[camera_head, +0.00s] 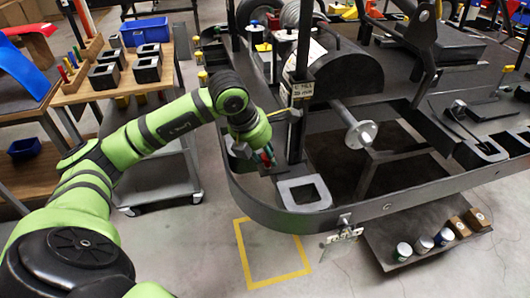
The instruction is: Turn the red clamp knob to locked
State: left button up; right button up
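My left gripper (262,157) is at the end of the green arm that comes in from the left. It points down at the inner side of the black kart frame (240,190), close to the upright post. A small red part (268,151) shows right at its fingers, partly covered by them; it may be the red clamp knob. I cannot tell whether the fingers touch it or are closed around it. The knob's locked or unlocked marking cannot be read. My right gripper is not in view.
A grey square block (304,193) sits on the frame beside the gripper. A metal shaft with a round flange (360,134) sticks out to the right. A wooden-topped cart (95,88) with black bins stands at left. A low shelf (385,240) holds cans. The yellow floor square is empty.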

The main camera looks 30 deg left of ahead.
pick_arm(q)
jog(key=shift+a+f+m+g+h+b, duration=0.15)
jog(key=shift+m+g+h+b, duration=0.15)
jog(key=shift+m+b, duration=0.55)
jog(key=m+h, duration=0.1)
jog(key=m, duration=0.2)
jog(key=shift+w+m+g+b, duration=0.1)
jog(key=shift+m+g+b, duration=0.25)
jog(key=shift+g+b, duration=0.05)
jog(key=m, duration=0.2)
jog(key=shift+w+a+m+g+h, duration=0.1)
jog(key=shift+a+m+g+h, duration=0.05)
jog(key=shift+m+g+h, duration=0.25)
jog(key=m+g, duration=0.1)
jog(key=m, duration=0.2)
jog(key=shift+w+m+h, duration=0.1)
jog(key=shift+m+h, duration=0.2)
jog(key=m, duration=0.2)
jog(key=m+g, duration=0.1)
jog(key=m, duration=0.1)
jog(key=m+g, duration=0.1)
jog(key=shift+w+m+b, duration=0.25)
jog(key=shift+m+b, duration=0.15)
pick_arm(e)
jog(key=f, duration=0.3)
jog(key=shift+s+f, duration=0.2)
pick_arm(q)
jog(key=shift+m+g, duration=0.3)
